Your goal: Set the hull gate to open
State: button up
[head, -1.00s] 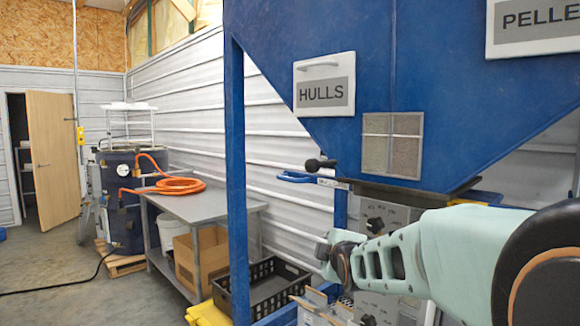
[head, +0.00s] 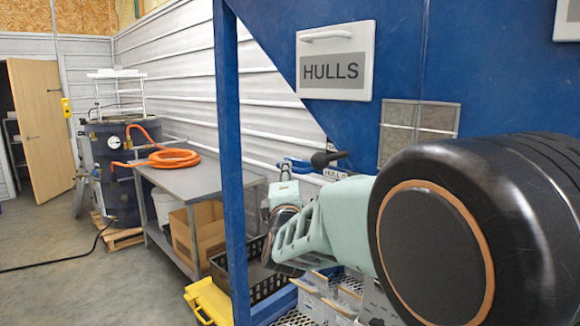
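The hull gate shows at the lower left of the blue hopper (head: 490,60), in the head view. A blue handle (head: 298,163) sticks out to the left, with a black knob (head: 328,158) beside it and a small HULLS tag (head: 335,174) just below. My gripper (head: 286,172) is at the end of my pale green arm, just below and left of the blue handle in the picture. Whether it touches the handle is unclear. Its fingers are small and partly overlap the background, so I cannot tell if they are open. My arm hides the gate's plate and outlet.
A large HULLS sign (head: 335,62) is on the hopper's face. A blue post (head: 228,150) stands left of my gripper. A steel table (head: 205,185) with an orange hose (head: 175,158), a black crate (head: 258,285) and a yellow case (head: 210,300) are left.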

jog(key=shift+w+r+p, duration=0.2)
jog(key=shift+w+p, duration=0.05)
jog(key=shift+w, duration=1.05)
jog(key=shift+w+r+p, duration=0.15)
jog(key=shift+w+p, duration=0.05)
jog(key=shift+w, duration=1.1)
jog(key=shift+c, duration=0.3)
grip_shut()
